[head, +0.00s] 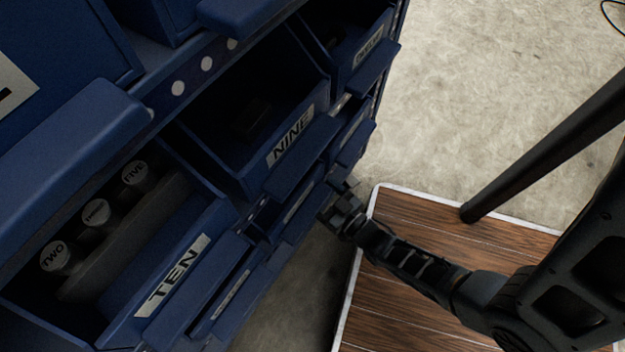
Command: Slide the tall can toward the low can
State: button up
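My gripper (338,205) is at the lower drawers of the blue cabinet, to the right of the drawer labelled TEN. Its fingers are small and dark against the cabinet, so I cannot tell if they are open or shut. Three round-topped cylinders labelled TWO (60,258), THREE (97,214) and FIVE (138,177) stand in a row in the open TEN drawer. They may be cans, but I cannot tell which is tall or low. They are well left of my gripper, apart from it.
The NINE drawer (291,160) is open, with a dark block (250,117) inside. The TEN drawer (171,275) has a grey bar (125,238) beside the cylinders. Other blue drawer fronts jut out near my gripper. A white-edged wooden board (400,318) lies below my arm; the pale floor (480,90) is clear.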

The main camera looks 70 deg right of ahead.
jog(key=shift+w+d, duration=0.1)
jog(key=shift+b+x, duration=0.7)
jog(key=shift+x, duration=3.05)
jog(key=c, duration=0.9)
